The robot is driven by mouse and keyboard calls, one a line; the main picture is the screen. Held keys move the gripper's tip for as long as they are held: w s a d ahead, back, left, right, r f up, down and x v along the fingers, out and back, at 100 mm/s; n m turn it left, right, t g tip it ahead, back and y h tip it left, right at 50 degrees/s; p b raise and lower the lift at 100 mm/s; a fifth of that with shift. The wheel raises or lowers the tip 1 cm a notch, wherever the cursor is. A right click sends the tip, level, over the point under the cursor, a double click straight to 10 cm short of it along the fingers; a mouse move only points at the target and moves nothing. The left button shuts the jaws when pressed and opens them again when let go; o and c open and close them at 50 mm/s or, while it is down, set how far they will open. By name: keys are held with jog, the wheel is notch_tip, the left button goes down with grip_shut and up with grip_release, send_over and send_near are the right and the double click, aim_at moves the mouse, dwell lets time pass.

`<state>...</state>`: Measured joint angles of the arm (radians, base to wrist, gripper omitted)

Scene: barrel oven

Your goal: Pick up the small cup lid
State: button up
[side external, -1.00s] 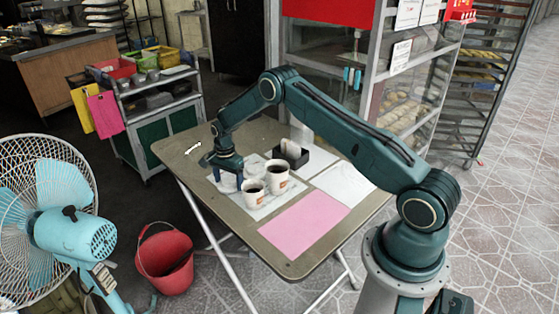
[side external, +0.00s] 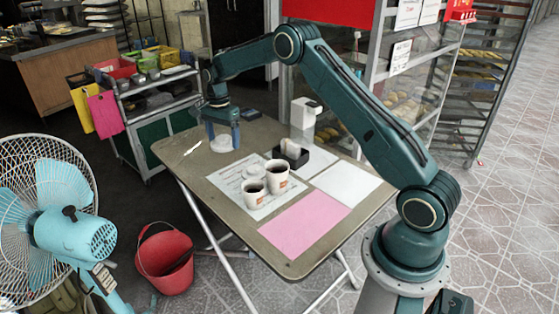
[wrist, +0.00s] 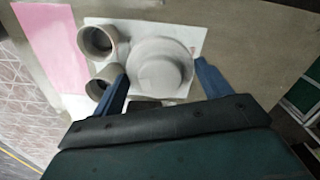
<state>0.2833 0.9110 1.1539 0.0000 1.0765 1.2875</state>
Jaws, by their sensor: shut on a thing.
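My gripper (side external: 222,139) is shut on the small cup lid (side external: 221,146), a white round lid held between the two blue fingers, seemingly above the far left part of the table. In the wrist view the small lid (wrist: 160,75) sits between the fingertips and overlaps a wider pale lid (wrist: 158,46) behind it. That other lid (side external: 256,170) lies on the printed white sheet (side external: 226,182) beside the cups.
A black holder (side external: 292,156) and a white dispenser (side external: 304,114) stand at the back right of the table. A white utensil (side external: 193,147) lies at the left edge. A pink sheet (side external: 305,222) and white sheet (side external: 346,184) lie flat and bare.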

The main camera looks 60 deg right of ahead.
jog(key=shift+r, duration=1.25)
jog(key=s+a+f+m, duration=0.1)
jog(key=s+f, duration=0.1)
jog(key=s, duration=0.4)
jog(key=s+a+f+m, duration=0.1)
jog(key=s+a+f, duration=0.1)
jog(key=s, duration=0.4)
jog(key=shift+s+f+m, duration=0.15)
jog(key=shift+f+m, duration=0.15)
jog(key=shift+f, duration=0.1)
jog(key=shift+a+f, duration=0.1)
jog(key=shift+f, duration=0.1)
notch_tip(320, 180, down, 6)
dwell(0.5)
jog(key=shift+f, duration=0.15)
dwell(2.1)
